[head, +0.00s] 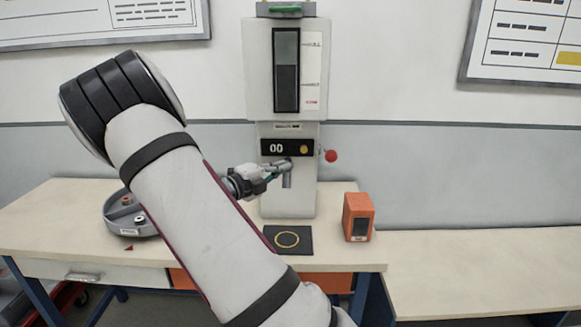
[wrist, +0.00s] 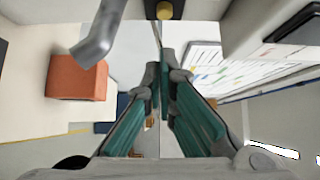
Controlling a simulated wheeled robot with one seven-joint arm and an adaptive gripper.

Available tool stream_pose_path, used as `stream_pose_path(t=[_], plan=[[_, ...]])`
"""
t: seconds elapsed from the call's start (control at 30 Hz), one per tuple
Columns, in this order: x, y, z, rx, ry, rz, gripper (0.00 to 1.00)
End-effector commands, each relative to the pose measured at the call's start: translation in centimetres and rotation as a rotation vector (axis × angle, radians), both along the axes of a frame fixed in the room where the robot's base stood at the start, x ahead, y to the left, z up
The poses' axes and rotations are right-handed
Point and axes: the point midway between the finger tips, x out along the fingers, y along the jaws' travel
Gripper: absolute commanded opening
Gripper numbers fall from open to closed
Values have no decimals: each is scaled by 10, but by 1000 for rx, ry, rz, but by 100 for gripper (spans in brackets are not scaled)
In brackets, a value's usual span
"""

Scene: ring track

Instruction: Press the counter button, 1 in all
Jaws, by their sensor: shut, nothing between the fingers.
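The counter (head: 276,148) is a black panel on the front of a tall white machine and reads 00. A round yellow button (head: 304,149) sits at the panel's right end; a yellow round piece (wrist: 165,10), apparently the same button, shows at the top edge of the wrist view. My gripper (head: 284,167) is shut and empty, just below the panel and by the grey spout. In the wrist view my gripper (wrist: 162,70) points up toward the yellow piece, with a visible gap between them. Whether anything touches the machine cannot be told.
The grey spout (wrist: 98,34) is close on the left in the wrist view. A red ball knob (head: 330,156) sticks out at the machine's right. An orange box (head: 358,217) stands right of a dark mat (head: 301,246). A round grey tray (head: 113,217) is left, partly behind my arm.

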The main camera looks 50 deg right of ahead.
Motion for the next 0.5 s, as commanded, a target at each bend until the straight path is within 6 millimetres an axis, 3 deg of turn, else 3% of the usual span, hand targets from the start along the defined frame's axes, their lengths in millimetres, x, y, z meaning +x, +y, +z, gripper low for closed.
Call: stream_pose_path(t=[0.2, 0.5], plan=[[2, 19, -1, 0, 0, 0, 0], [2, 21, 0, 1, 0, 0, 0]])
